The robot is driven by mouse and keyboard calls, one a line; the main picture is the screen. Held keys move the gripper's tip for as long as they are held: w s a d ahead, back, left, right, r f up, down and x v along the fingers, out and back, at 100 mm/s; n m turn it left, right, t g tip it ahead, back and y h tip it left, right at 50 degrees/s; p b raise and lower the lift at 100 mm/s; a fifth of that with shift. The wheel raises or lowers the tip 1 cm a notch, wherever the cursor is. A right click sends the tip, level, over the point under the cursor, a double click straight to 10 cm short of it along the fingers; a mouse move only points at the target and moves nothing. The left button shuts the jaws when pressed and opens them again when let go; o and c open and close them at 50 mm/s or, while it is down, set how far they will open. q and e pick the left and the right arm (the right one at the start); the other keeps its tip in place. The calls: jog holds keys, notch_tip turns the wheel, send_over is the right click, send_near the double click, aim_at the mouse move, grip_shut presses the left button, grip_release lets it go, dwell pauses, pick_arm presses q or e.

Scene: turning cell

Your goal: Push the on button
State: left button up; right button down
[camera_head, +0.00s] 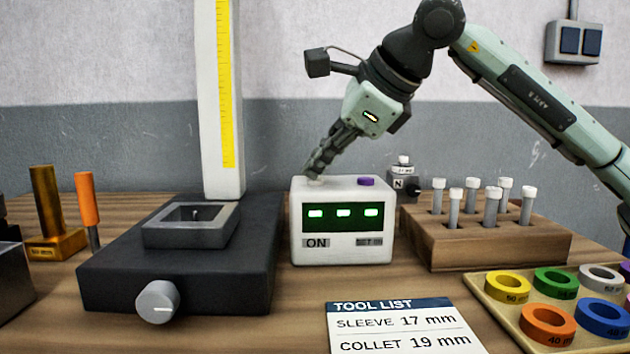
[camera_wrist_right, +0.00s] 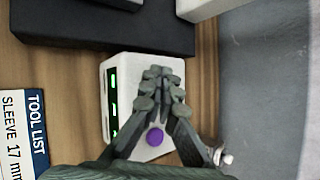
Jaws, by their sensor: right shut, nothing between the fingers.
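A white control box (camera_head: 341,250) stands on the wooden table, with three lit green displays on its front. It has an "ON" label at front left and a second, dim label at front right. A purple button (camera_head: 366,182) is on its top right; it also shows in the right wrist view (camera_wrist_right: 155,137). My right gripper (camera_head: 314,172) is shut and empty, its fingertips at the top left of the box, above the "ON" label. The fingers hide most of what is under them; a pale bit shows at the tips. I cannot tell whether they touch. My left gripper is not in view.
A black base with a height column (camera_head: 222,100) stands left of the box. A wooden rack (camera_head: 490,245) with several white-capped pins is to the right. A tray of coloured rings (camera_head: 483,297) and a tool list card (camera_head: 395,325) lie in front.

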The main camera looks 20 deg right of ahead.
jog(key=shift+r+p, duration=2.1)
jog(key=shift+r, duration=0.95)
